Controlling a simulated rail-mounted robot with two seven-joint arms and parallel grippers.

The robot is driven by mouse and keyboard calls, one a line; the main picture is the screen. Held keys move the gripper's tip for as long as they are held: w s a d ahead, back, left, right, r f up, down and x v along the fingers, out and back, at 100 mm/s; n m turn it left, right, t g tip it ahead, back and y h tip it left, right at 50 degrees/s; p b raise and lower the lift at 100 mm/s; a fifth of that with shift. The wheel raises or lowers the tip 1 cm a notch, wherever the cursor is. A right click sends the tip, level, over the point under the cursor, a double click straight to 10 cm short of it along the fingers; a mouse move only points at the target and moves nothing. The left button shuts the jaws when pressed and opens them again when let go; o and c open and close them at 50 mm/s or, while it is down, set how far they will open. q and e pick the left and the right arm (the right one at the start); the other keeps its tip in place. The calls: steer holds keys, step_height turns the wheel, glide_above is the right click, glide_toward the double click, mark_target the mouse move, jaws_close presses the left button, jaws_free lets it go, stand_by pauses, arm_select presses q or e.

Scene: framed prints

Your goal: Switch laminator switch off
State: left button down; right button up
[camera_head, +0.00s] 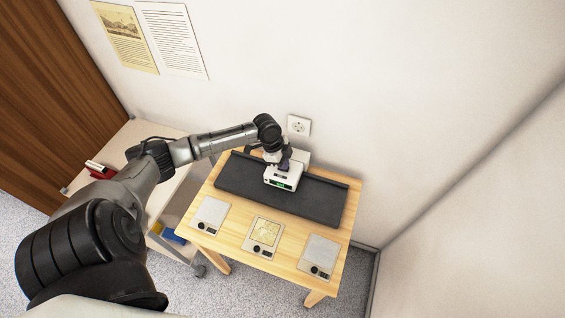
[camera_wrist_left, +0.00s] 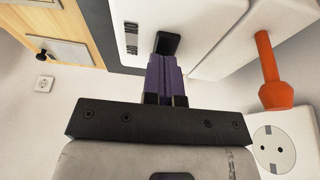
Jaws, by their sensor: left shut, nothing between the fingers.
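The laminator appears to be the white unit (camera_head: 283,180) with a small green display, on a dark grey slab on the table. In the left wrist view its white casing (camera_wrist_left: 190,25) fills the top, with a black switch (camera_wrist_left: 167,44) on it. My left gripper (camera_head: 285,165) is over the back of the white unit, shut and empty. In the left wrist view its purple fingers (camera_wrist_left: 163,70) are together, with their tips at the black switch. They look to be touching it or very close; I cannot tell which. The switch is hidden in the head view. My right gripper is not in view.
A wall socket (camera_head: 298,125) is behind. An orange-red post (camera_wrist_left: 272,70) stands close by in the left wrist view. A white desk (camera_head: 140,135) is left.

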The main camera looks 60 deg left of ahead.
arm_select(q)
steer(key=p+v, duration=0.5)
steer(key=shift+w+d+r, duration=0.1)
steer(key=shift+w+d, duration=0.15)
steer(key=shift+d, duration=0.1)
steer(key=s+a+v, duration=0.1)
steer(key=v, duration=0.8)
steer(key=shift+a+f, duration=0.15)
steer(key=shift+f, duration=0.2)
